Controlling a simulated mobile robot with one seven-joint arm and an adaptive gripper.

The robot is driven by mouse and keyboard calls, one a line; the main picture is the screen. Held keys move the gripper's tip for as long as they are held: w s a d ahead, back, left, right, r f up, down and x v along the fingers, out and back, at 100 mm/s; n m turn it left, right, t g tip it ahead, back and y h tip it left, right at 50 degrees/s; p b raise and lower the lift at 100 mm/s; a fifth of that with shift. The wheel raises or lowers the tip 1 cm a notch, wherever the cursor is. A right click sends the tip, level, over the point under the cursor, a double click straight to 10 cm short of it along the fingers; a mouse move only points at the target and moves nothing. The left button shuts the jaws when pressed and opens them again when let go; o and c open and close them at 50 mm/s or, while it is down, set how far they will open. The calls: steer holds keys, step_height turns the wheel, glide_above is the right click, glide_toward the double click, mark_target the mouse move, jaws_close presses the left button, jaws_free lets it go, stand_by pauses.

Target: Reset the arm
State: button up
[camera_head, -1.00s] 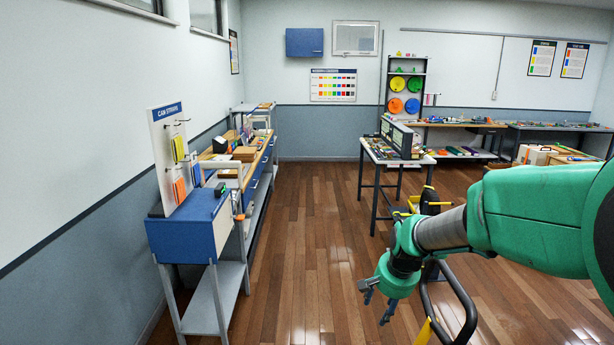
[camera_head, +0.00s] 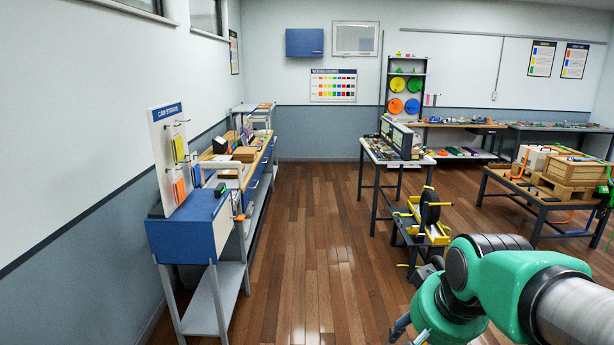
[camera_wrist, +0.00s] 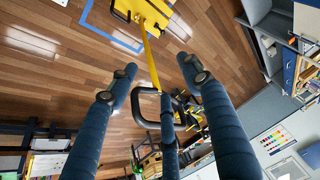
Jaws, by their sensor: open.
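My gripper (camera_wrist: 155,90) is open and empty in the wrist view, its blue fingers spread apart with floor and room behind them. In the head view my green and grey arm fills the lower right, and part of my gripper (camera_head: 400,327) shows at the bottom edge. It hangs over open floor, apart from the tables. The rest of it is hidden below the frame.
A black and yellow cart (camera_head: 425,225) stands close beyond my arm. A table with wooden crates (camera_head: 490,172) is at right. The middle floor is clear.

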steer(key=s+n, duration=0.1)
steer(key=s, duration=1)
steer(key=shift+s+d+r+n+t, duration=0.2)
steer(key=shift+d+r+n+t, duration=0.1)
steer(key=shift+r+n, duration=0.1)
